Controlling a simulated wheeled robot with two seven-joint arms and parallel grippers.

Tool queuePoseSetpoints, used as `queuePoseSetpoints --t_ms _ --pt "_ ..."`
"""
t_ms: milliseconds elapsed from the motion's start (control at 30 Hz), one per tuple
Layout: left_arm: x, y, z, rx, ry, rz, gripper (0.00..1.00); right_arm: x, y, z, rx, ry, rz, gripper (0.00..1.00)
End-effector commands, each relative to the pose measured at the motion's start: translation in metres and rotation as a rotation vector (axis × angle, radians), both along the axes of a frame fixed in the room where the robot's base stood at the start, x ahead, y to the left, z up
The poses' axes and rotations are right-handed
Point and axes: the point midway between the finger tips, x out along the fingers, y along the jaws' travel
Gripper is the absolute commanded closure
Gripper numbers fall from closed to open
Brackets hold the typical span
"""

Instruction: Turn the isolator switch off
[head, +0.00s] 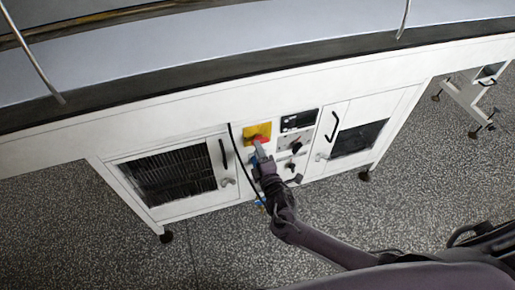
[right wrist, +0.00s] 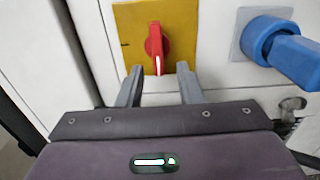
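The isolator switch is a red rotary handle on a yellow plate (head: 250,131) on the white machine's front panel. In the right wrist view, the red handle (right wrist: 155,44) points roughly up and down on its yellow plate (right wrist: 130,40). My right gripper (head: 260,149) is at the switch in the head view and partly covers it. In the right wrist view, the two fingers of the right gripper (right wrist: 158,70) are spread apart, one to each side of the handle's lower end. They show a gap on both sides. My left gripper is not in view.
A blue plug in a socket (right wrist: 273,42) juts out right of the switch. Black panels and knobs (head: 299,121) sit right of the plate in the head view. Cabinet doors with black handles (head: 222,154) flank the panel. The speckled floor (head: 420,190) in front is open.

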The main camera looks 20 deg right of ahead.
Motion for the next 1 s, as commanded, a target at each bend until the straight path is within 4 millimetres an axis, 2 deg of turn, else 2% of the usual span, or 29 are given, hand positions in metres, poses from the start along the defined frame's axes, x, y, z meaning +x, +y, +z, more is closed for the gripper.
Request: queuePoseSetpoints --t_ms 200,400,1000 --pt "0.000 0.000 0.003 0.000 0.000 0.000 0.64 -0.040 -0.002 0.000 -0.001 0.003 0.001 0.67" --pt "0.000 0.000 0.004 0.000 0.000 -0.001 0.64 -0.060 -0.002 0.000 -0.001 0.001 0.001 0.67" --pt "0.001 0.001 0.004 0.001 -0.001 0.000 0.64 -0.063 -0.003 -0.001 0.001 0.004 0.000 0.67"
